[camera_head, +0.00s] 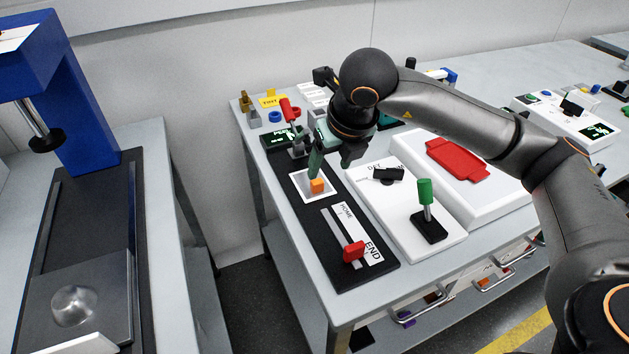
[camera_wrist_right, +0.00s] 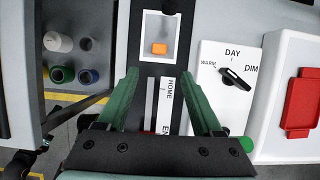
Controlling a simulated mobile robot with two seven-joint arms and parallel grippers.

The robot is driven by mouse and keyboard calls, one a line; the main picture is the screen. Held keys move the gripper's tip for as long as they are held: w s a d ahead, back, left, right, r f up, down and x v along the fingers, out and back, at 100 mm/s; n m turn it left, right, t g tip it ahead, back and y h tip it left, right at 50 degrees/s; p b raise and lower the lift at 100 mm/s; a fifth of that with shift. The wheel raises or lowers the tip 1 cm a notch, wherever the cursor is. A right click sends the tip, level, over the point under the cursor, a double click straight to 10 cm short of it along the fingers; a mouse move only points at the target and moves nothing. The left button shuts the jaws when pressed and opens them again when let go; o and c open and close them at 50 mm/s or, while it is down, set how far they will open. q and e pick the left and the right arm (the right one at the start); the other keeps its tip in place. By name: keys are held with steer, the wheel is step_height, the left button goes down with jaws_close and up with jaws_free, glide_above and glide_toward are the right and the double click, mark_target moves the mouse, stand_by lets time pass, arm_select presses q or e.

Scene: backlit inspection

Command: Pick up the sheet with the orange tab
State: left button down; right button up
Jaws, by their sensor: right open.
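The sheet (camera_head: 299,181) is a small pale square with a white edge, lying on a black panel. The orange tab (camera_head: 317,186) stands at its near side. In the right wrist view the sheet (camera_wrist_right: 150,20) is at the top centre, with the orange tab (camera_wrist_right: 159,49) at its lower part. My left gripper is out of view.
The black panel (camera_head: 376,282) also carries a red slider knob (camera_head: 354,251) by HOME and END labels. To its right are a white dial box (camera_head: 398,216) with a green-handled lever (camera_head: 425,192) and a white box with a red plate (camera_head: 457,160). A red-handled lever (camera_head: 289,108) stands behind.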

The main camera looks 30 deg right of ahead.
mark_target(319, 184)
steer(key=x, duration=0.8)
steer(key=shift+w, duration=0.35)
jaws_close()
